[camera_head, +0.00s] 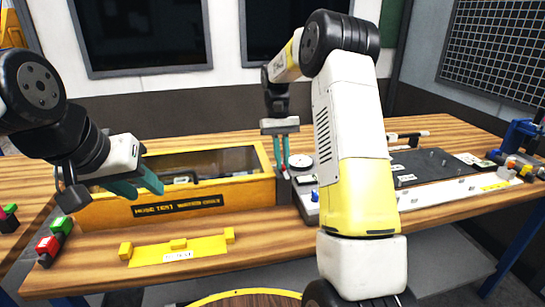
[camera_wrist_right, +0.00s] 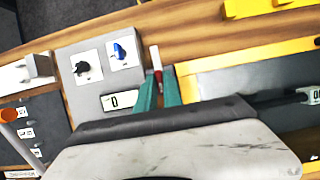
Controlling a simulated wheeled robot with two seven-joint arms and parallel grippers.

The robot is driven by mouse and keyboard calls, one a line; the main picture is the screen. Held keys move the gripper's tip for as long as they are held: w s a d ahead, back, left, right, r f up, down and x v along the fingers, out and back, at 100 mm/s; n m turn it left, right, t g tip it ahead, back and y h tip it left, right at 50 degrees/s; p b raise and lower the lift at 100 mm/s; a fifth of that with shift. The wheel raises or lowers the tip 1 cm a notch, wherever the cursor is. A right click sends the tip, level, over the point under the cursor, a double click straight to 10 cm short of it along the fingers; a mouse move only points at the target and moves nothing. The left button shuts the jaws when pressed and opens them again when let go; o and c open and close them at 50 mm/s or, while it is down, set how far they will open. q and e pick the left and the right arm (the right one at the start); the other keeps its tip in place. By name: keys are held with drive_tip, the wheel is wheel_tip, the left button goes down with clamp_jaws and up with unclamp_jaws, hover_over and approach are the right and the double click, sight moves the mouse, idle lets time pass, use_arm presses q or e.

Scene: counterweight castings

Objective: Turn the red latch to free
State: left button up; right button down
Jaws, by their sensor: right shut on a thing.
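The red latch (camera_wrist_right: 156,58) is a small red piece with a pale part, at the edge of the grey control panel beside the yellow box. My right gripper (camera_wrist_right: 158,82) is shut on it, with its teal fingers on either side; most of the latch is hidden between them. In the head view my right gripper (camera_head: 281,165) points straight down at the right end of the yellow box. The latch's exact angle cannot be told. My left gripper (camera_head: 140,187) hangs empty in front of the box's left part, with its teal fingers apart.
The yellow box (camera_head: 240,190) has a clear lid and dark things inside. The grey panel (camera_wrist_right: 82,95) carries a black knob (camera_wrist_right: 83,68), a blue knob (camera_wrist_right: 119,50) and a small display. A yellow bracket (camera_head: 190,251) lies at the table's front. Red and green blocks (camera_head: 48,245) sit left.

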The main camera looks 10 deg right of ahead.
drive_tip(key=c, duration=1.5)
unclamp_jaws()
drive_tip(key=shift+v, duration=3.9)
drive_tip(key=shift+r, duration=0.1)
